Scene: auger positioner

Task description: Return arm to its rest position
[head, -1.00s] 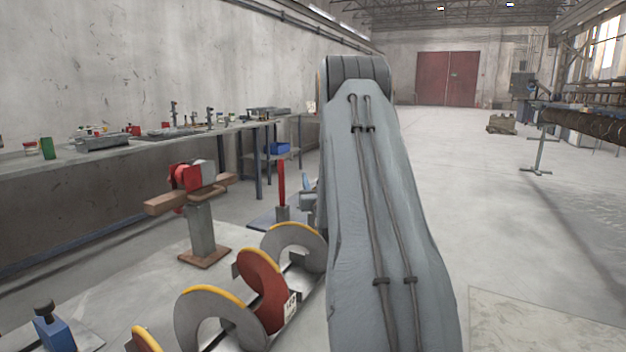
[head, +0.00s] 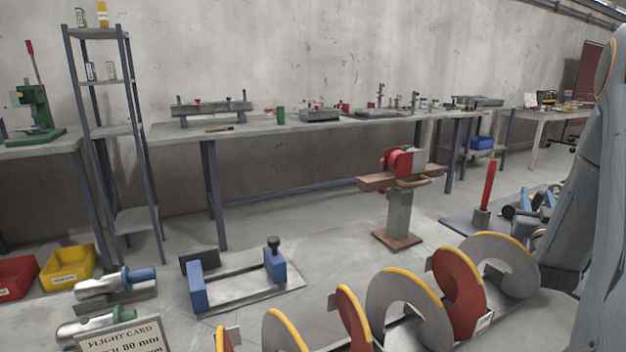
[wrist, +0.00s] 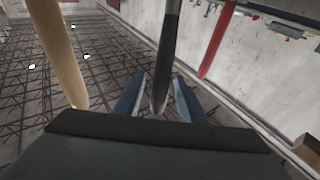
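My arm (head: 592,190) stands at the right edge of the head view, a grey link rising out of the frame. My gripper is outside the head view. In the wrist view my gripper (wrist: 159,76) has its two blue fingers apart, with the ceiling and wall behind them. A dark tapered rod (wrist: 168,48) shows between the fingers, with gaps on both sides. I cannot tell what it is or how near it is.
An auger with red and grey flights (head: 458,280) lies close in front. A pedestal with a red device (head: 398,208) and a blue-ended fixture (head: 240,285) stand beyond. A long bench (head: 350,124) lines the wall. A tan rod (wrist: 57,50) shows in the wrist view.

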